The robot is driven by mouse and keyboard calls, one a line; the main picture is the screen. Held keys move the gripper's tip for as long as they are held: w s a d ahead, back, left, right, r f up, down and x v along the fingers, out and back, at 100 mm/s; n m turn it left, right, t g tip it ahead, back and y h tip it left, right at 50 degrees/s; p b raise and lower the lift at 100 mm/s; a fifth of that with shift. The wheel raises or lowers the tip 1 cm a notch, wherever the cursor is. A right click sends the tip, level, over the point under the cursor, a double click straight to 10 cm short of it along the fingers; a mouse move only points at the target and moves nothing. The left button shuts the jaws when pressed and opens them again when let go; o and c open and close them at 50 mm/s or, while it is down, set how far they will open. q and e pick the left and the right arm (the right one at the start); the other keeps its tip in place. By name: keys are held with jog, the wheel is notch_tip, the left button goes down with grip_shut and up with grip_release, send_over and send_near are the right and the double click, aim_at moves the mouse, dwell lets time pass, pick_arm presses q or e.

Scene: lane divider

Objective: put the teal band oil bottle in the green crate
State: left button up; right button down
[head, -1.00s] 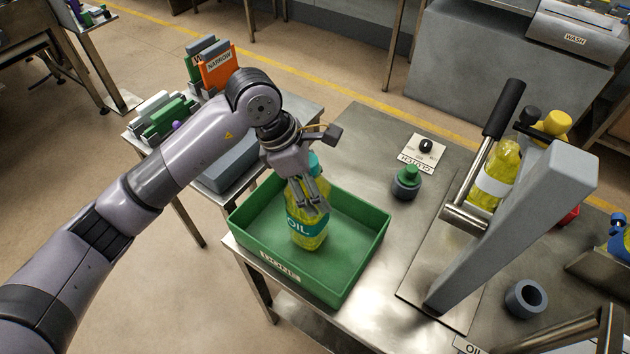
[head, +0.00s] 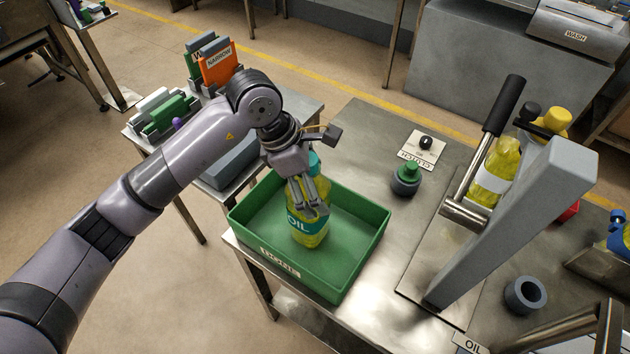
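My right gripper is not in view.
Right of the crate are a green-topped knob (head: 407,178), a grey press (head: 510,225) with a lever, and another yellow bottle (head: 492,175). A grey ring (head: 526,295) lies near the front right. A side table with a grey bin (head: 228,165) stands behind left.

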pick_arm(q)
jog(key=shift+a+r, duration=0.15)
jog(key=shift+r, duration=0.3)
jog(key=b+v, duration=0.4)
jog(key=v, duration=0.6)
jog(key=shift+r, duration=0.25)
jog(key=shift+a+r, duration=0.2)
jog(key=shift+r, duration=0.2)
